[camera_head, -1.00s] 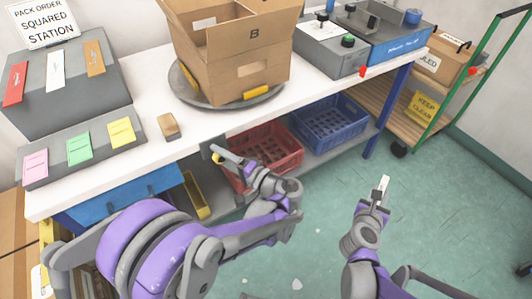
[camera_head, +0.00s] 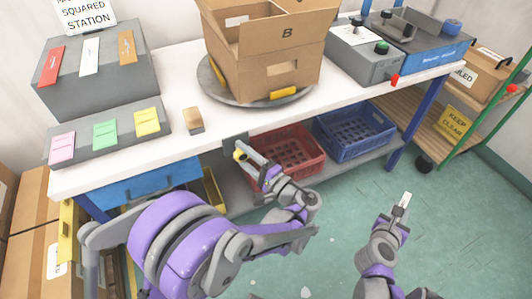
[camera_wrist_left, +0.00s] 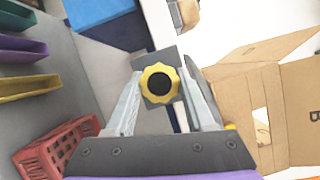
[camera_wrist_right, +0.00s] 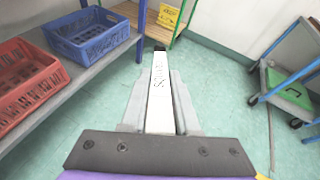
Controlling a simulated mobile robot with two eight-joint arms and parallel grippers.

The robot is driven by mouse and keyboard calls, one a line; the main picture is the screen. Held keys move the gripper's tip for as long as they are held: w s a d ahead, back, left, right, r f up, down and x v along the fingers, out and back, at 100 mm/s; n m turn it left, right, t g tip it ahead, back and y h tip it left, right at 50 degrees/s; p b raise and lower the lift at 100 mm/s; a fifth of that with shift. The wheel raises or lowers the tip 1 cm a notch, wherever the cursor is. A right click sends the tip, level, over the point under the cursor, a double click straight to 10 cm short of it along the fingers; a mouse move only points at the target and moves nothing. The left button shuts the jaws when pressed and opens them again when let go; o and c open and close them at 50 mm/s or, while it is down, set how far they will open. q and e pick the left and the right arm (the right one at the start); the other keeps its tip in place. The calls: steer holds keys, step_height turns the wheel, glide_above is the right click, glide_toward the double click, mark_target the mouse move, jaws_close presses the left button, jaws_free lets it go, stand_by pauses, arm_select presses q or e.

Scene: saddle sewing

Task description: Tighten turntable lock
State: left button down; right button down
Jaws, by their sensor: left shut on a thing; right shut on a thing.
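The turntable lock is a yellow lobed knob (camera_wrist_left: 160,83) with a black centre, in front of a grey bracket (camera_head: 235,141) at the bench's front edge. My left gripper (camera_head: 243,156) has its fingers on either side of the knob and is shut on it; in the left wrist view the knob sits between the fingertips (camera_wrist_left: 163,92). The grey turntable (camera_head: 215,88) carries an open cardboard box (camera_head: 285,35). My right gripper (camera_head: 402,204) is shut on a white strip (camera_wrist_right: 160,90) with dark writing, held over the floor, clear of the bench.
A red crate (camera_head: 290,155) and a blue crate (camera_head: 350,135) stand on the lower shelf. A wooden-shelved cart (camera_head: 440,105) is at right. Floor around my right gripper is clear.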

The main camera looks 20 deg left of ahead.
arm_select(q)
steer(key=shift+c, duration=1.3)
jaws_free()
steer(key=p+v, duration=0.1)
steer(key=v, duration=1.1)
steer(key=shift+p, duration=0.35)
arm_select(e)
steer(key=shift+s+r, duration=0.15)
steer(key=shift+r, duration=0.8)
arm_select(q)
steer(key=shift+a, duration=0.1)
